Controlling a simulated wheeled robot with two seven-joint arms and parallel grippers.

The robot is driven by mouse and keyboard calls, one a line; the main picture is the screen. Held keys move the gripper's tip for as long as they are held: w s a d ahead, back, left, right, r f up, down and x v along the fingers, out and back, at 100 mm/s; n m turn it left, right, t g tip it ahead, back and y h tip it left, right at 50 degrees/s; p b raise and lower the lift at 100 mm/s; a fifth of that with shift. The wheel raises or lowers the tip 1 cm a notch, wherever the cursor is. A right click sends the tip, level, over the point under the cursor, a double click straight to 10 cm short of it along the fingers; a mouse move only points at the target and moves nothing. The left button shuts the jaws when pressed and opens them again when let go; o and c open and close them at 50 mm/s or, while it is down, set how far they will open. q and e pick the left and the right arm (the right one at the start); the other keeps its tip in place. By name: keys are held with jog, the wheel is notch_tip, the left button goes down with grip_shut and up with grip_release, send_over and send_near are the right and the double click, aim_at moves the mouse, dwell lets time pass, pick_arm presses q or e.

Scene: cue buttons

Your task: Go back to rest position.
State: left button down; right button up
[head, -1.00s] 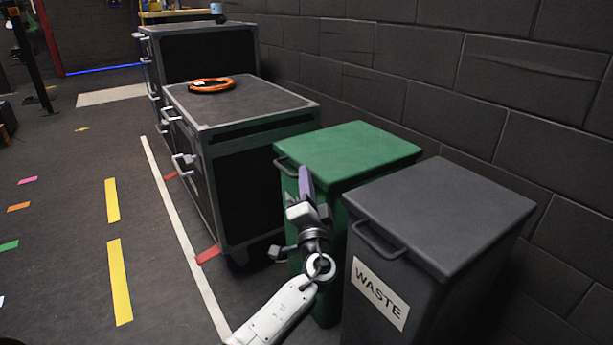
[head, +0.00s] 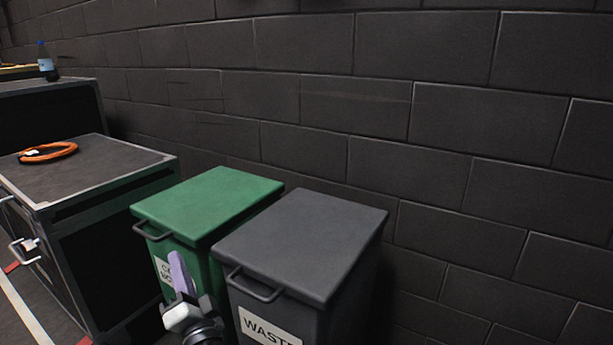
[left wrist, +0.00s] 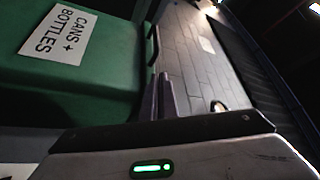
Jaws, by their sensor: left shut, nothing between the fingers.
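My left gripper (head: 179,270) shows at the bottom of the head view, in front of the green bin (head: 208,205). Its purple fingers are together with nothing between them. In the left wrist view the closed fingers (left wrist: 160,95) point past the green bin (left wrist: 95,85), whose label (left wrist: 54,33) reads CANS + BOTTLES. Whether the gripper touches the bin I cannot tell. My right gripper is in neither view.
A grey bin (head: 301,245) marked WASTE stands right of the green one, both near a dark block wall (head: 450,130). At left stand black cases; an orange cable coil (head: 48,152) lies on one, and a bottle (head: 46,62) stands farther back. Some floor shows at lower left.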

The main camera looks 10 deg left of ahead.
pick_arm(q)
jog(key=w+a, duration=0.4)
jog(key=shift+w+r+b, duration=0.25)
jog(key=shift+r+b, duration=0.1)
jog(key=shift+b, duration=0.1)
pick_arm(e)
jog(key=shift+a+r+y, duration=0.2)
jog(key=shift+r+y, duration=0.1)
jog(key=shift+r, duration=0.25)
